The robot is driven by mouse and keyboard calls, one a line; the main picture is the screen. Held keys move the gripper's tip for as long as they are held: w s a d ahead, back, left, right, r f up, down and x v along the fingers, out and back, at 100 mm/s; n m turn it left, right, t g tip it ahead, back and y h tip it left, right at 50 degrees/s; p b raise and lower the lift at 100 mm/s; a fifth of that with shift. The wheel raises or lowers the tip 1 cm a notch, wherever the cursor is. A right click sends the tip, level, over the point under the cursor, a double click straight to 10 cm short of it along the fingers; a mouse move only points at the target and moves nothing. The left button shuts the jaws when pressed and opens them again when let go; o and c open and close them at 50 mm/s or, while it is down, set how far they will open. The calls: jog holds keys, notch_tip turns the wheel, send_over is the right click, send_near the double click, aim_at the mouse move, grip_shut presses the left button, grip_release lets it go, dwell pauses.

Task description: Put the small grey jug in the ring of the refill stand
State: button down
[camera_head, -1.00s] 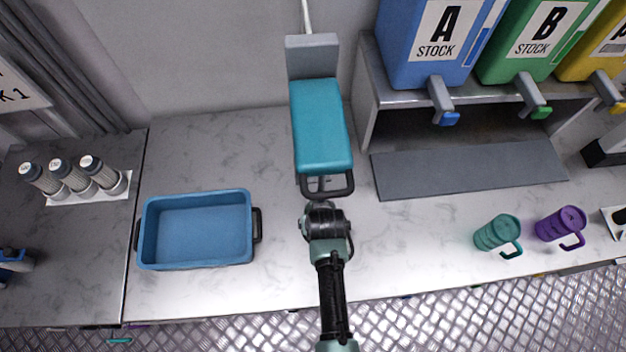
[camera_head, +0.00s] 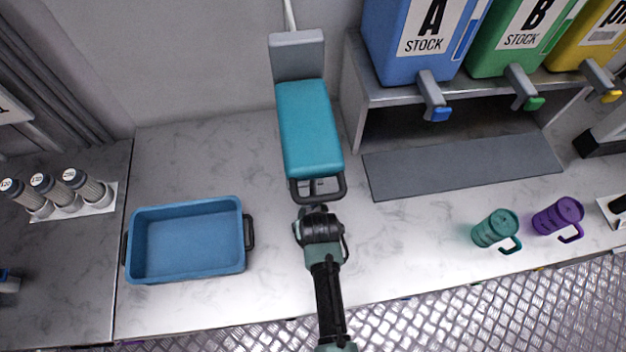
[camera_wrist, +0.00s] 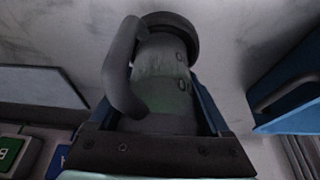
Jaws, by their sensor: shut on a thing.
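In the wrist view, my gripper (camera_wrist: 160,105) is shut on the grey jug (camera_wrist: 165,75), with a blue finger on either side. The jug's handle (camera_wrist: 120,65) is on the left and its dark round end (camera_wrist: 172,27) at the top. In the head view, my arm reaches up from the bottom; the jaws and jug are hard to make out there. The arm's end is just below a teal block (camera_head: 310,130) with a grey back piece (camera_head: 297,55) and a dark loop (camera_head: 318,193) at its front. This looks like the refill stand; I cannot tell whether the loop is its ring.
A blue tray (camera_head: 131,247) lies left of my arm. Stock dispensers (camera_head: 407,73) stand at the back right, above a grey mat (camera_head: 463,167). Teal (camera_head: 493,230) and purple (camera_head: 557,215) mugs are on the right. A rack (camera_head: 95,205) of cylinders is far left.

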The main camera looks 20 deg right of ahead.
jog(key=shift+f, duration=0.25)
grip_release()
jog(key=b+v, duration=0.1)
jog(key=v, duration=1.2)
jog(key=shift+w, duration=0.1)
dwell(0.6)
